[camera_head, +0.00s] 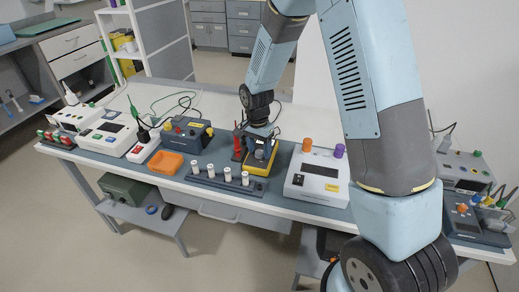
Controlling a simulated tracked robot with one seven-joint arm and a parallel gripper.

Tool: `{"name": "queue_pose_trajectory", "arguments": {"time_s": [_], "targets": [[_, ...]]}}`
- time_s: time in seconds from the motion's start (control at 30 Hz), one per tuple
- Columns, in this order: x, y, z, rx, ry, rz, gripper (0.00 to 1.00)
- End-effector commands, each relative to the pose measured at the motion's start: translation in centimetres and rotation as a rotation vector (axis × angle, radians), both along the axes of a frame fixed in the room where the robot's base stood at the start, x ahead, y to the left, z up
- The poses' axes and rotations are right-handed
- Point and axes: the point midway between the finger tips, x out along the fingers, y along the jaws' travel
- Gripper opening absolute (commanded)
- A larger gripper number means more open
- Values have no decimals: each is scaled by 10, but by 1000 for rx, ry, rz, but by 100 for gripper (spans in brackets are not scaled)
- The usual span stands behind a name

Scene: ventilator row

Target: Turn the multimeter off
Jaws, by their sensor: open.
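The multimeter (258,171), a dark device with a yellow edge, lies on the grey strip of the bench at the middle of the picture. My gripper (259,153) points down right over it, with open jaws. Whether the fingers touch the multimeter is too small to tell. The gripper and wrist hide much of its face, so its knob and its setting cannot be made out.
A row of white-capped posts (228,175) stands at the front left, and an orange tray (166,163) farther left. A blue-grey box (187,134) is behind the tray. A white instrument (318,174) with orange and purple knobs is close on the right. The white bench top behind is mostly clear.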

Motion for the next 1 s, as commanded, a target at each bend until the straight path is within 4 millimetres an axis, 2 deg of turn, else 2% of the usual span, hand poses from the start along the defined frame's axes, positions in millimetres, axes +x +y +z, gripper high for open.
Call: {"name": "queue_pose_trajectory", "arguments": {"time_s": [0.33, 0.9, 1.0], "targets": [[0, 0, -3, 1, -1, 0, 58], [0, 1, -3, 1, -1, 0, 5], [0, 1, -3, 1, -1, 1, 3]]}}
